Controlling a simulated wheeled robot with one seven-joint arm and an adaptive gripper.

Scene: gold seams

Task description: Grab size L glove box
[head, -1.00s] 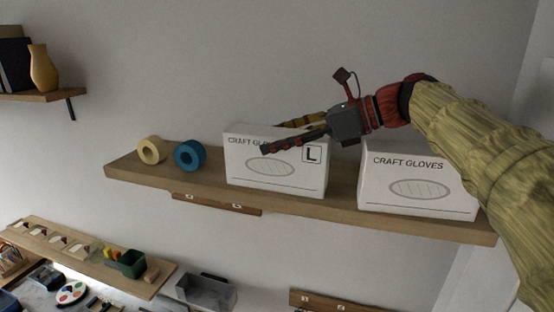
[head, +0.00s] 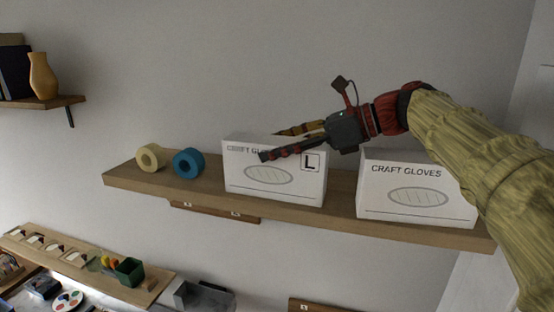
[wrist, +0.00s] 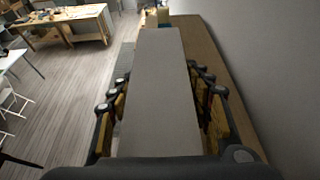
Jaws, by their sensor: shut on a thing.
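The size L glove box (head: 244,187), white with "CRAFT GLOVES" lettering and an L mark, stands upright on the wooden shelf (head: 140,181). My gripper (head: 272,144) reaches in from the right, one finger across the box's front near its top and the other behind it. In the wrist view the box's top (wrist: 158,90) lies between the two rows of fingers (wrist: 160,105), and the gripper is shut on it. Part of the lettering is hidden by the front finger. I cannot tell whether the box's base is clear of the shelf.
A second glove box (head: 415,192) stands to the right on the same shelf, under my arm. A blue tape roll (head: 188,163) and a cream tape roll (head: 150,157) sit to the left. The wall is close behind. A lower shelf (head: 60,259) holds small items.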

